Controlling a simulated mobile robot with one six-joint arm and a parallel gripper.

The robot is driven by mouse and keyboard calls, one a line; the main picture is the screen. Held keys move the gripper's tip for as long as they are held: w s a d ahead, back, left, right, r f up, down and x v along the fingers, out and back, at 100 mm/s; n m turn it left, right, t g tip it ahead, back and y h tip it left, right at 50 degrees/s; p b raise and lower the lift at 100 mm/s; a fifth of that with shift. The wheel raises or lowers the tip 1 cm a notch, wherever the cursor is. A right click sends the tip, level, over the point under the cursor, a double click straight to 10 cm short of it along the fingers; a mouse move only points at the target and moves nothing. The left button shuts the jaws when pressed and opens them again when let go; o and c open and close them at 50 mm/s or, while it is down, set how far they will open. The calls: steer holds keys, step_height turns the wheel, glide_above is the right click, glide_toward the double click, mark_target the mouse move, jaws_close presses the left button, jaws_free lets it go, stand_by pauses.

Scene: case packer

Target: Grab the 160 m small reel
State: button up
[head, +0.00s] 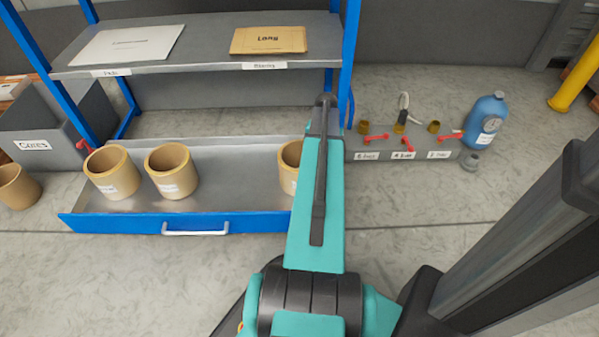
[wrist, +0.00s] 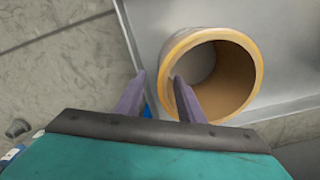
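Three tan, hollow reels stand upright in the open drawer (head: 240,205) in the head view: a left one (head: 112,172), a middle one (head: 171,172) and a right one (head: 289,168), partly hidden by my arm. Each has a white label too small to read, so I cannot tell which is 160 m. In the wrist view my gripper (wrist: 158,80) is open, its two fingers apart. A reel (wrist: 250,75) is close by; the right finger overlaps its near left rim and opening, and the left finger is outside it. Contact cannot be told. The gripper's fingers are hidden in the head view.
A blue-framed shelf (head: 200,45) above the drawer holds a white packet (head: 127,45) and a tan "Long" packet (head: 268,40). A grey cores bin (head: 45,135) stands left. A grey block with red levers (head: 405,145) and a blue bottle (head: 487,120) stand right.

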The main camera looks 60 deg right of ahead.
steer(key=shift+f+b, duration=0.45)
steer(key=shift+f, duration=1.3)
steer(key=shift+f, duration=0.1)
step_height(320, 180, down, 5)
steer(key=b, duration=0.3)
steer(key=shift+w, duration=0.1)
jaws_close()
stand_by(0.7)
